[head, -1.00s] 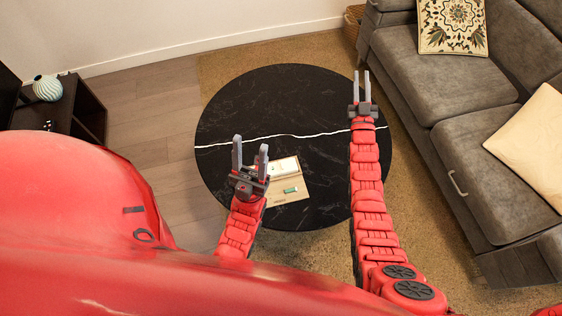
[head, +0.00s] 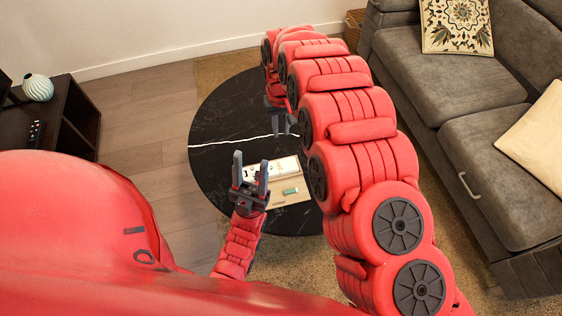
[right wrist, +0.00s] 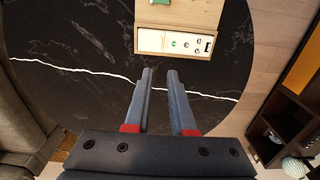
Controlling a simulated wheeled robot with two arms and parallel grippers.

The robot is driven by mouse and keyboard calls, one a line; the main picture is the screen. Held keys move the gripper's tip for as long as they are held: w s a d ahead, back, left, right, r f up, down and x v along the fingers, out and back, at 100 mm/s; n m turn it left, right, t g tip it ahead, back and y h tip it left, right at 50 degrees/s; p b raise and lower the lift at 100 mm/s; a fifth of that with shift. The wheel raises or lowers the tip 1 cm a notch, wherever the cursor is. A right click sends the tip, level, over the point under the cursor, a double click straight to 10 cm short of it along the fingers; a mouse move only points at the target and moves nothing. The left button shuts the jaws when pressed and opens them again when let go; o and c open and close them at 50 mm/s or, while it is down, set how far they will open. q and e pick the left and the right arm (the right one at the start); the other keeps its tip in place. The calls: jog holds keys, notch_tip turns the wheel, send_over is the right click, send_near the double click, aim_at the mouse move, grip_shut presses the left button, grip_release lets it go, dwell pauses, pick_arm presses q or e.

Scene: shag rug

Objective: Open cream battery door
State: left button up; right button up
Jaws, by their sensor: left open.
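A cream and tan flat unit lies on the black round table (head: 225,115). Its white part (head: 255,172) carries small dark and green marks, and its tan panel (head: 289,200) has a small green piece (head: 290,191) on it. In the right wrist view the white part (right wrist: 153,41) and tan panel (right wrist: 200,12) lie beyond the fingertips. I cannot tell which part is the battery door. My left gripper (head: 250,165) is open, raised at the unit's left side in the picture, partly covering it. My right gripper (head: 282,124) is open and empty, above the table behind the unit; it also shows in the right wrist view (right wrist: 160,72).
A grey sofa (head: 430,85) with cushions stands on the right. A dark shelf (head: 70,115) with a striped vase (head: 38,88) and a remote (head: 36,133) is on the left. The table's left part is clear. My right arm hides the table's right side.

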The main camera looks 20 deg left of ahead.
aim_at(281, 164)
notch_tip(281, 164, down, 16)
jog(key=b, duration=0.3)
jog(key=shift+s+f, duration=0.15)
jog(key=shift+f, duration=0.45)
grip_shut()
dwell(1.1)
